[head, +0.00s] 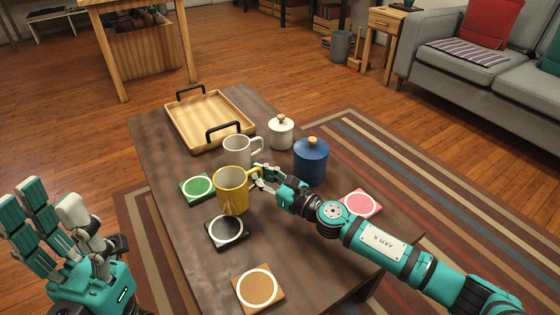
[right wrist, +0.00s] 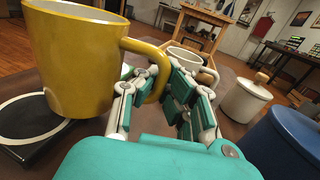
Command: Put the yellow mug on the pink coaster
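The yellow mug (head: 231,192) is upright near the middle of the table, just behind and partly over the black coaster (head: 227,232). I cannot tell if its base touches anything. My right gripper (head: 262,178) has its fingers closed around the mug's handle. In the right wrist view, the yellow mug (right wrist: 78,60) fills the left, with its handle between the fingers of the right gripper (right wrist: 160,85). The pink coaster (head: 359,203) lies bare at the table's right edge, behind my right forearm. My left gripper (head: 52,205) is open and empty, left of the table.
A white mug (head: 238,150) stands close behind the yellow mug. A blue canister (head: 311,163) stands between the right gripper and the pink coaster's far side. A white jar (head: 281,134), wooden tray (head: 185,128), green coaster (head: 197,188) and brown coaster (head: 258,288) share the table.

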